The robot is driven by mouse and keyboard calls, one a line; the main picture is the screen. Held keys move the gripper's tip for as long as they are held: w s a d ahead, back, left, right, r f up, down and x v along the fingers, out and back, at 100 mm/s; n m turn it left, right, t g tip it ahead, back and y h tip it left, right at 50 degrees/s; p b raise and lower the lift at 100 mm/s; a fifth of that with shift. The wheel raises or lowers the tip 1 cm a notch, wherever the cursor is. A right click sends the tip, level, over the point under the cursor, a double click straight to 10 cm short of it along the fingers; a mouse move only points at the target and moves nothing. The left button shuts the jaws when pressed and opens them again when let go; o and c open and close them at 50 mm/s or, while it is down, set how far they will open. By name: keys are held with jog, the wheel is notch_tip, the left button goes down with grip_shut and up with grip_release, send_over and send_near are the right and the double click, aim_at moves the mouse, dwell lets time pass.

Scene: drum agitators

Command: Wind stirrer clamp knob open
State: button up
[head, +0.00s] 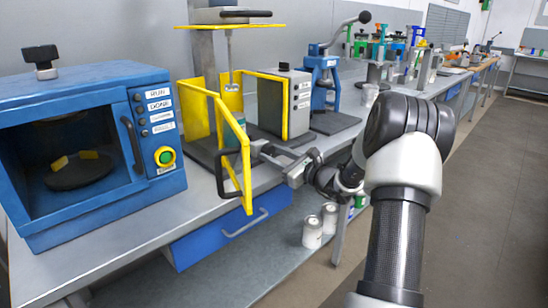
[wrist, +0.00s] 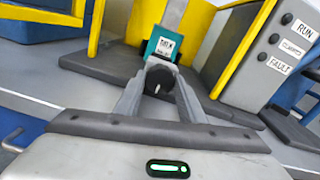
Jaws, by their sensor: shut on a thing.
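The clamp knob (wrist: 158,82) is dark and round with a white line on its face, seen in the wrist view. My gripper (wrist: 160,78) has its two grey fingers closed on it from either side. Just behind the knob is a teal drum (wrist: 172,46) with a white label. In the head view my gripper (head: 258,151) reaches in from the right, past the yellow guard frame, to the teal drum (head: 236,131) on the stirrer stand (head: 204,70).
The yellow guard frame (head: 246,176) stands out toward the bench front, close to my gripper. A grey control box (head: 299,104) with buttons is to the right. A blue machine (head: 85,205) with a dark chamber stands at left. Two white cans (head: 312,232) are on the lower shelf.

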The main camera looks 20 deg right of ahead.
jog(key=o, duration=1)
jog(key=shift+o, duration=0.2)
jog(key=p+v, duration=0.2)
jog(key=v, duration=1.5)
jog(key=shift+s+p, duration=0.2)
jog(key=shift+p, duration=0.15)
